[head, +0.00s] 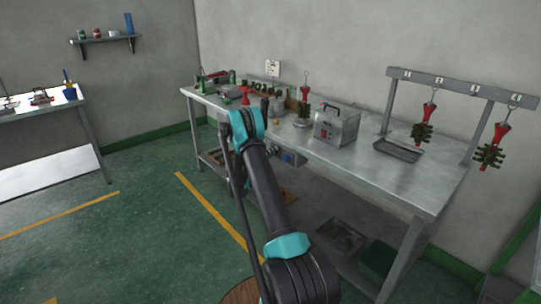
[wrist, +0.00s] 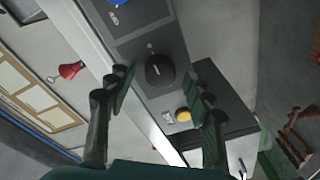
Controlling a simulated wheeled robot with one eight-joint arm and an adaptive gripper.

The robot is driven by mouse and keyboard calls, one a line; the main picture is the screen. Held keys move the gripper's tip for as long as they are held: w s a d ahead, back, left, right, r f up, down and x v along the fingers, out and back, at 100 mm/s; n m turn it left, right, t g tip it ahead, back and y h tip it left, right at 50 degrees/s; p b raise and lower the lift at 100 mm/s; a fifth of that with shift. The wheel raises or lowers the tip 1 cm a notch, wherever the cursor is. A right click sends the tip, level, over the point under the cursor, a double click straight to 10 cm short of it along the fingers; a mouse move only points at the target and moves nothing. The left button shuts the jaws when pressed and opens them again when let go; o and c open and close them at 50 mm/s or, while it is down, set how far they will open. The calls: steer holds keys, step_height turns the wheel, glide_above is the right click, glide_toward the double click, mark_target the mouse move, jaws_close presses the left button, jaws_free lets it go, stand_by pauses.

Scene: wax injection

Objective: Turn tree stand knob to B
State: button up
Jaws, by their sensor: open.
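A round black knob (wrist: 160,70) sits on a dark grey control panel (wrist: 137,48) in the wrist view. A small pale mark shows on the knob, but I cannot tell which letter it points to. My gripper (wrist: 159,83) is open, with one finger to each side of the knob and visible space between them. I cannot tell how far the fingertips are from the panel. In the head view my arm hides the gripper, and the knob cannot be made out there.
A blue round part (wrist: 138,12) and a yellow button (wrist: 183,114) flank the knob on the panel. A metal workbench (head: 385,178) carries a grey box machine (head: 337,127) and a tray (head: 398,149). Wax trees hang from a rack (head: 452,84). Open floor lies left.

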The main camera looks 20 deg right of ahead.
steer(key=v, duration=1.2)
